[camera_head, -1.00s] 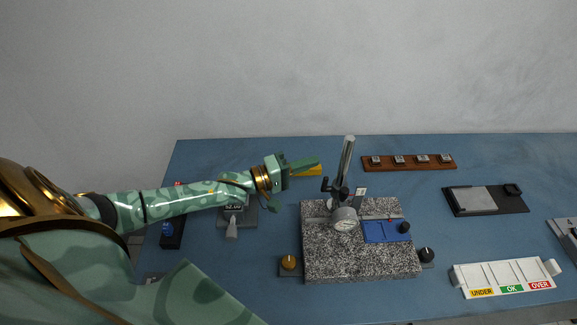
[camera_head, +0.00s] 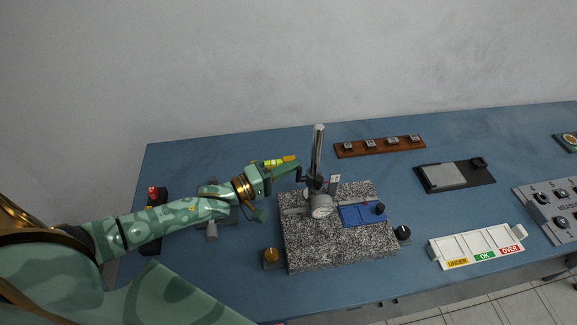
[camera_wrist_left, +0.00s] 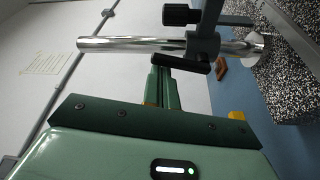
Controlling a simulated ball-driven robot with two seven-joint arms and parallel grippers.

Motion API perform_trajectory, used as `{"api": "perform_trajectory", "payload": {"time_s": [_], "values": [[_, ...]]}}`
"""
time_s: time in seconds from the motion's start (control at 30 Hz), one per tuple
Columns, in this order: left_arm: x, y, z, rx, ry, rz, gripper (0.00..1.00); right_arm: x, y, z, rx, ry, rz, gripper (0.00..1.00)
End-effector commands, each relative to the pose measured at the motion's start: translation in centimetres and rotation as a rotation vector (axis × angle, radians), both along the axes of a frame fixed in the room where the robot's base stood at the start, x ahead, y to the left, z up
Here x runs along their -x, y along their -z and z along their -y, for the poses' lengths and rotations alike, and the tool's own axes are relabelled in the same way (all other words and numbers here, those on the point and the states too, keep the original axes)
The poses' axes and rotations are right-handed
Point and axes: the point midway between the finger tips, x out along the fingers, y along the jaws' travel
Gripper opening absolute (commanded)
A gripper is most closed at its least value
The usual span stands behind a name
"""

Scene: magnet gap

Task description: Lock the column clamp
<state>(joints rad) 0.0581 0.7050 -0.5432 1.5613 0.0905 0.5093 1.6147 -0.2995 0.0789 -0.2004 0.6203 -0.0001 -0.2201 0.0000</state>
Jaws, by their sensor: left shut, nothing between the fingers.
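The column clamp (camera_head: 314,185) sits on a shiny upright steel column (camera_head: 317,150) at the back of a speckled granite base. In the left wrist view the clamp (camera_wrist_left: 205,42) has a black knob (camera_wrist_left: 180,15) and a black lever (camera_wrist_left: 182,63). My left gripper (camera_head: 297,163) is shut and empty, just left of the column. In the left wrist view its fingers (camera_wrist_left: 163,85) point at the lever, with the tips very close to it; I cannot tell whether they touch. A dial gauge (camera_head: 321,206) hangs below the clamp. My right gripper is not in view.
The granite base (camera_head: 340,245) has a blue plate (camera_head: 356,216) on it and knobs at its sides. A wooden rack (camera_head: 380,146) holds several small blocks behind. A white sorting tray (camera_head: 477,246) stands at right. Yellow pieces (camera_head: 275,162) lie behind my gripper.

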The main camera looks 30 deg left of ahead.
Motion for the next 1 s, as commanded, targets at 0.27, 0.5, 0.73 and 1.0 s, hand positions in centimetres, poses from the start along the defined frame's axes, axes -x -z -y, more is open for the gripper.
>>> {"api": "perform_trajectory", "payload": {"time_s": [0.27, 0.5, 0.73, 1.0], "values": [[0.2, 0.0, 0.1, -0.029, -0.001, 0.038, 0.00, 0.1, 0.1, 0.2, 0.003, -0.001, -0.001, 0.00], [0.3, 0.1, 0.2, -0.053, -0.001, 0.072, 0.00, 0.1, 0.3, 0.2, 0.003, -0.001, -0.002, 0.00], [0.7, 0.2, 0.6, -0.117, -0.001, 0.154, 0.00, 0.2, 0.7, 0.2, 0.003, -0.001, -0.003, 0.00], [1.6, 0.8, 1.2, -0.258, -0.001, 0.342, 0.00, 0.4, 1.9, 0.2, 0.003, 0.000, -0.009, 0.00]]}}
